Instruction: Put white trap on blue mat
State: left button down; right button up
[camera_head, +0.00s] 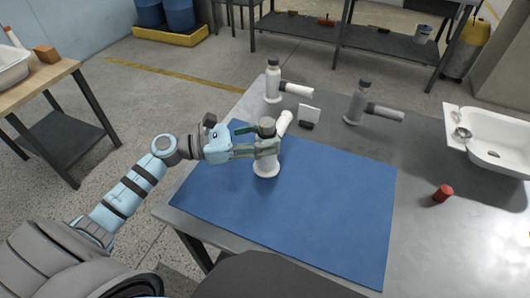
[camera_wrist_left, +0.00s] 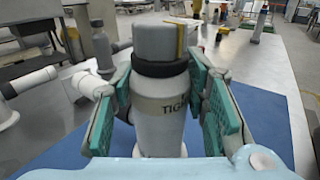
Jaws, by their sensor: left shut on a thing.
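A white trap (camera_head: 266,167) with a grey cap and a side pipe stands upright on the blue mat (camera_head: 330,200), near its far left part. My left gripper (camera_head: 268,148) is shut on this trap, around its upper body. In the left wrist view the trap (camera_wrist_left: 160,115) fills the middle, between the green finger pads (camera_wrist_left: 160,98), with part of some lettering showing on its body. A second white trap (camera_head: 273,84) stands on the grey table behind the mat. My right gripper is not in view.
A red cylinder (camera_head: 443,193) and a white basin (camera_head: 492,145) are on the table (camera_head: 420,160) at right. The mat's right and front are clear.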

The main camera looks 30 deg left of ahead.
pick_arm(q)
jog(key=shift+f+b, duration=0.3)
jog(key=shift+f, duration=1.65)
jog(key=shift+f+b, duration=0.25)
jog(key=shift+b, duration=0.05)
jog(key=c, duration=0.9)
grip_release()
jog(key=shift+r, duration=0.1)
jog(key=shift+c, duration=0.2)
jog(key=shift+r+p, duration=0.25)
jog(key=shift+p, duration=0.1)
jog(key=v, duration=1.2)
jog(key=shift+p, duration=0.3)
